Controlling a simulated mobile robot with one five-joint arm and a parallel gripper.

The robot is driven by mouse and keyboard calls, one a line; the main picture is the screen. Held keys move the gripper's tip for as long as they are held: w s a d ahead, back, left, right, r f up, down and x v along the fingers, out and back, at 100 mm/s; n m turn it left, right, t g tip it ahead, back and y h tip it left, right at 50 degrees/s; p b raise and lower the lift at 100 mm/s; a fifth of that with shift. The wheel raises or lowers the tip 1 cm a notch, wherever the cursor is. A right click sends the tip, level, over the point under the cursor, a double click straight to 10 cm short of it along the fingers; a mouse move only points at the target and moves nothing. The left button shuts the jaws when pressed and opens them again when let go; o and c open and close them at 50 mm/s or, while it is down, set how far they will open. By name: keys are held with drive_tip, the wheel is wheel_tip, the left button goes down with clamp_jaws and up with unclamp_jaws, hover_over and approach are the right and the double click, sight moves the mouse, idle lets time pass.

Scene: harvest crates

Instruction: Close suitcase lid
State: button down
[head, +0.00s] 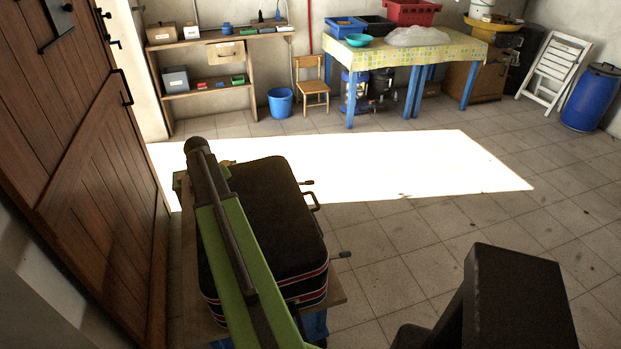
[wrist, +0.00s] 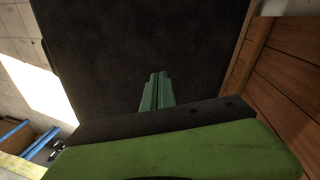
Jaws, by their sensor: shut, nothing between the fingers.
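A black suitcase (head: 275,200) with red and white stripes along its lower edge and a side handle lies on a small wooden workbench (head: 336,292). Its lid looks lowered over the body; my arm hides its left part, and I cannot tell whether the seam is fully shut. My gripper (wrist: 155,92) is shut and empty in the wrist view. Its green fingertips lie in front of the dark suitcase surface (wrist: 140,45); I cannot tell whether they touch it.
A wooden door (head: 95,170) stands close on the left. Tiled floor to the right of the workbench is mostly clear. At the back are a shelf (head: 205,95), blue bucket (head: 281,102), chair (head: 312,85), cloth-covered table (head: 440,52) and blue barrel (head: 590,98).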

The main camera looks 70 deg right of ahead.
drive_tip(key=s+d+r+m+p, duration=0.2)
drive_tip(key=s+d+r, duration=0.2)
drive_tip(key=s+d, duration=1)
drive_tip(key=m+g+p, duration=0.1)
approach(313, 196)
drive_tip(key=b+x, duration=0.6)
drive_tip(key=b, duration=0.6)
drive_tip(key=shift+w+f+b, duration=0.1)
drive_tip(key=shift+f+b, duration=0.1)
drive_tip(key=shift+b, duration=0.2)
drive_tip(key=shift+d+f+b, duration=0.1)
drive_tip(key=shift+f+b, duration=0.25)
drive_tip(key=shift+r, duration=0.1)
